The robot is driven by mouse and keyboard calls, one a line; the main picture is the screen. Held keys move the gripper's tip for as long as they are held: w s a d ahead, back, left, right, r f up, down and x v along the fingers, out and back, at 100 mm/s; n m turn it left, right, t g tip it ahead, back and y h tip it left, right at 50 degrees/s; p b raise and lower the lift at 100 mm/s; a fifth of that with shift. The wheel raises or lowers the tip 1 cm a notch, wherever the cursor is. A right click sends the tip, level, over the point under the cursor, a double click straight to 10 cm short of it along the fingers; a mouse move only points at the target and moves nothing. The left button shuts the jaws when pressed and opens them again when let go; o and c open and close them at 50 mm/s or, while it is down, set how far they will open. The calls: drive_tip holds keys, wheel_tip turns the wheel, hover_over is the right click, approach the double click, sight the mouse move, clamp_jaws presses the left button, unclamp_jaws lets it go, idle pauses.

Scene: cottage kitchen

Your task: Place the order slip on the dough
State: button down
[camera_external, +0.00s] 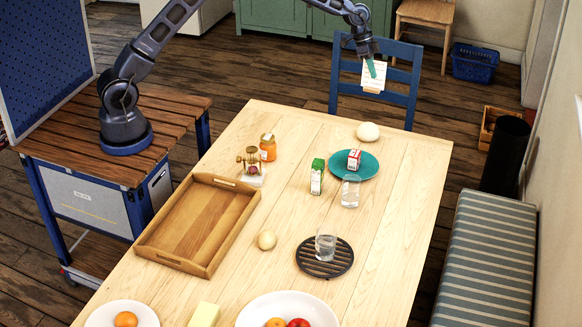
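The order slip (376,83) is a small white sheet with faint lines of print and a brownish lower edge. It hangs roughly upright in the air above the far end of the table. My gripper (371,69), with teal fingertips, comes down from the upper left and is shut on the slip. The dough (368,131) looks like a pale round lump lying on the table's far edge. The slip is above it and apart from it, with a clear gap between. The slip covers part of the blue chair behind.
A teal plate (368,168) with a small red-and-white carton (354,159) lies just in front of the dough. A green carton (317,176), a glass (351,191) and an orange jar (268,147) stand nearby. A blue chair (402,97) stands behind the table. A wooden tray (205,263) lies left.

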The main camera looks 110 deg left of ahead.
wheel_tip(320, 180, down, 14)
drive_tip(key=shift+f, duration=0.15)
idle(0.4)
drive_tip(key=shift+f, duration=0.15)
drive_tip(key=c, duration=1.7)
unclamp_jaws()
drive_tip(key=v, duration=1.2)
drive_tip(key=s+d+r+m+y, duration=0.1)
drive_tip(key=s+d+r, duration=0.2)
drive_tip(key=d+r, duration=0.5)
drive_tip(key=s+d+r, duration=0.2)
drive_tip(key=d+r, duration=0.4)
drive_tip(key=d, duration=0.4)
drive_tip(key=s+d+r+g+y, duration=0.1)
drive_tip(key=s+d+r, duration=0.7)
drive_tip(key=s+d, duration=0.5)
drive_tip(key=s+d+r, duration=0.3)
drive_tip(key=s+d, duration=0.8)
drive_tip(key=s, duration=0.3)
drive_tip(key=shift+n+t, duration=0.3)
drive_tip(key=shift+t, duration=0.3)
drive_tip(key=s+d+f, duration=0.1)
drive_tip(key=s, duration=0.4)
drive_tip(key=s+d+f, duration=0.1)
drive_tip(key=s, duration=0.5)
drive_tip(key=s+d+f, duration=0.1)
drive_tip(key=s+d, duration=0.1)
drive_tip(key=s, duration=0.4)
drive_tip(key=shift+f, duration=0.25)
